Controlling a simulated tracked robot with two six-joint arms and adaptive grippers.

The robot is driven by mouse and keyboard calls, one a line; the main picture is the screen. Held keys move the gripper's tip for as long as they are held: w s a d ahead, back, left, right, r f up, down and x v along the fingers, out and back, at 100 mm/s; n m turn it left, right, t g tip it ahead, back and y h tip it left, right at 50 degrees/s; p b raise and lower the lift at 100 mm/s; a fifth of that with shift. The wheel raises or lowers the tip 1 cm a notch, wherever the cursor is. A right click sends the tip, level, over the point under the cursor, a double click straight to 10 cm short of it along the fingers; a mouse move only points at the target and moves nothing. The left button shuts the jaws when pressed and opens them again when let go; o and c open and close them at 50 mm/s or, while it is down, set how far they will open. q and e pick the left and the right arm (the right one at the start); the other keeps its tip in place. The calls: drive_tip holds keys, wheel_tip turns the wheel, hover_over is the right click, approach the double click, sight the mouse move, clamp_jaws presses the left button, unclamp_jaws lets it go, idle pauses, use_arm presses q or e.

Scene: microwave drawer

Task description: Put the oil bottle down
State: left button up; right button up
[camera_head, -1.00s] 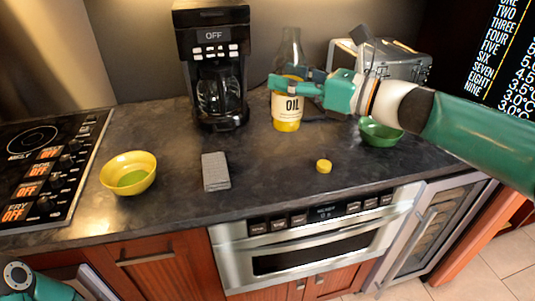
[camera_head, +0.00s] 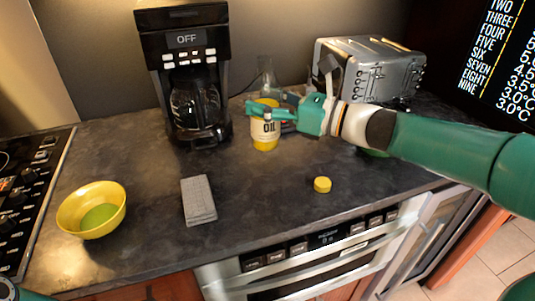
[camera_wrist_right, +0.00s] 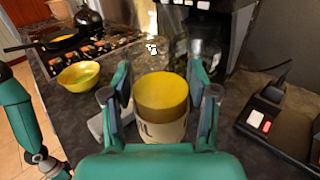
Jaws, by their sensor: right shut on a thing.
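The oil bottle (camera_head: 265,132) is yellow with a cream label reading OIL. It is upright over the counter, right of the coffee maker. My right gripper (camera_head: 268,106) is shut on its upper part from the right. In the right wrist view the fingers flank the yellow top of the oil bottle (camera_wrist_right: 162,95). The bottle's base looks at or very near the counter; I cannot tell whether it touches. A yellow cap (camera_head: 322,185) lies on the counter in front. My left gripper is not in view; only part of my left arm shows.
A black coffee maker (camera_head: 188,75) stands left of the bottle, a toaster (camera_head: 370,72) behind right, and a clear glass vessel (camera_head: 267,75) behind.

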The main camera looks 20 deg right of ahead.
sight(266, 148)
wheel_tip(266, 148, down, 11)
drive_tip(key=shift+b, duration=0.85)
drive_tip(key=o, duration=1.4)
drive_tip(key=shift+s+a, duration=0.1)
drive_tip(key=v, duration=1.2)
drive_tip(key=shift+b, duration=0.3)
